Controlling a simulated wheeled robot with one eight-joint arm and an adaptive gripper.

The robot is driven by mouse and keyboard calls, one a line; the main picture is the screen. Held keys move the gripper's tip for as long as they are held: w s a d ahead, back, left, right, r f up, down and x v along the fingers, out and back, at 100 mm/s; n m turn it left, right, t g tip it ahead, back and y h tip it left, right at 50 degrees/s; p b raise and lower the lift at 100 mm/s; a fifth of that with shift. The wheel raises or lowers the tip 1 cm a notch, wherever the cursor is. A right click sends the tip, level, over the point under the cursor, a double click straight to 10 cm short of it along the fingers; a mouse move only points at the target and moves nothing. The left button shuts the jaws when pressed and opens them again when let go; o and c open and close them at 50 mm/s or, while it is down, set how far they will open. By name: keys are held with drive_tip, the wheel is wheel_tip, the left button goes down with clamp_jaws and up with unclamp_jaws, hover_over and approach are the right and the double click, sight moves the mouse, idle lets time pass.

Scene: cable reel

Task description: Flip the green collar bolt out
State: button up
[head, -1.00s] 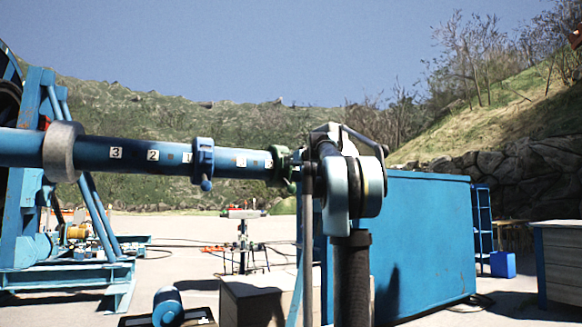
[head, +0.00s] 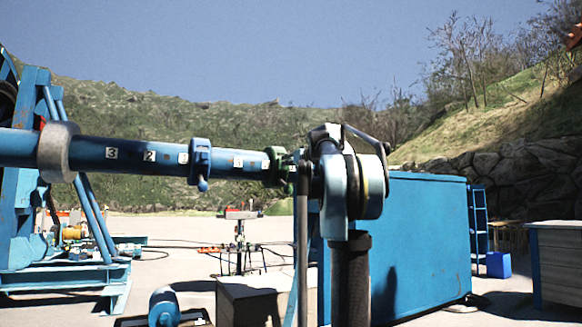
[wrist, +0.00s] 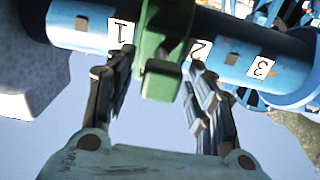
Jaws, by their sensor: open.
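The green collar (head: 276,167) sits around the blue pipe (head: 228,162), near its right end in the head view. In the wrist view the green collar (wrist: 166,30) is at top centre, between number plates 1 and 2. My gripper (wrist: 160,70) is open, with one finger on each side of the bolt. I cannot tell whether either finger touches it. In the head view my gripper is small and partly hidden beside the collar.
A blue collar (head: 200,160) sits on the pipe left of the green one, and a grey ring (head: 58,152) farther left. A blue reel stand (head: 22,190) is at the left. A large blue container (head: 425,240) stands behind my arm.

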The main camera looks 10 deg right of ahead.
drive_tip(key=v, duration=1.2)
idle(0.4)
drive_tip(key=s+a+f+g, duration=0.35)
drive_tip(key=s+f, duration=0.25)
drive_tip(key=f, duration=0.6)
drive_tip(key=s+a+f+n+g+y, duration=0.15)
drive_tip(key=s+a+f, duration=0.35)
drive_tip(key=f, duration=0.6)
drive_tip(key=s+a+f+m+g, duration=0.1)
drive_tip(key=s+a+f+g, duration=0.4)
drive_tip(key=f, duration=0.7)
drive_tip(key=s+d+f+m+g+h, duration=0.1)
drive_tip(key=s+d+f+h, duration=0.1)
drive_tip(key=s+f, duration=0.6)
drive_tip(key=s+d+f+m+g+h, duration=0.1)
drive_tip(key=s+d+f+g+h, duration=0.1)
drive_tip(key=s+f, duration=0.7)
drive_tip(key=s+d+f+m+g+h, duration=0.2)
drive_tip(key=s+f, duration=0.7)
drive_tip(key=f, duration=1)
drive_tip(key=d+h, duration=0.1)
drive_tip(key=d, duration=0.1)
drive_tip(key=shift+d+f, duration=0.35)
drive_tip(key=shift+f, duration=0.05)
